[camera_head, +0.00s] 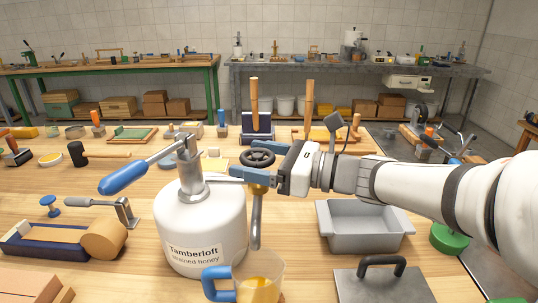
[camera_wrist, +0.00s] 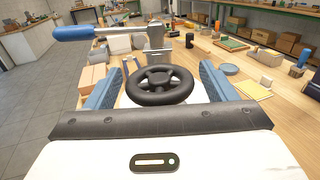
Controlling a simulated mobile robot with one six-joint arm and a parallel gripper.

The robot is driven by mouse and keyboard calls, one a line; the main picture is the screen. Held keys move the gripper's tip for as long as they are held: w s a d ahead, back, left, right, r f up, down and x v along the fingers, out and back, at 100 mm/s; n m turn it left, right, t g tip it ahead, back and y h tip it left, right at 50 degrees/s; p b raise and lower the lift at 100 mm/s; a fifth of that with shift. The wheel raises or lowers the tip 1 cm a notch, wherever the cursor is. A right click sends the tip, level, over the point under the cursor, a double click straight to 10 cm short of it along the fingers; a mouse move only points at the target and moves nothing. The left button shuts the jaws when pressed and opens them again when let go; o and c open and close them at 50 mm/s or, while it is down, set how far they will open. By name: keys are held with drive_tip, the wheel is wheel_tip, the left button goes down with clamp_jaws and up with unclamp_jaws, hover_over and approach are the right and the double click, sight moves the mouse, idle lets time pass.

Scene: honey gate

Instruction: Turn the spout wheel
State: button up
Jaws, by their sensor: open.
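The black spout wheel (camera_head: 257,157) sits at the top of the spout of a white tank (camera_head: 200,222) labelled "Tamberloft strained honey". My gripper (camera_head: 239,157) is open, with one blue finger on either side of the wheel. In the wrist view the wheel (camera_wrist: 160,85) lies between the two blue fingers, with a gap visible on each side. The grey spout pipe (camera_head: 256,222) bends down toward a clear jug (camera_head: 262,272) with a blue handle. The jug holds amber liquid. The jug's bottom is cut off by the picture edge.
A blue-handled lever (camera_head: 138,174) sticks out left from the tank's top. A grey tray (camera_head: 362,226) and a flat plate with a black handle (camera_head: 383,268) lie right of the jug. Tools crowd the table behind.

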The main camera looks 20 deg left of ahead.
drive_tip(key=shift+a, duration=0.1)
drive_tip(key=shift+c, duration=0.4)
drive_tip(key=c, duration=0.9)
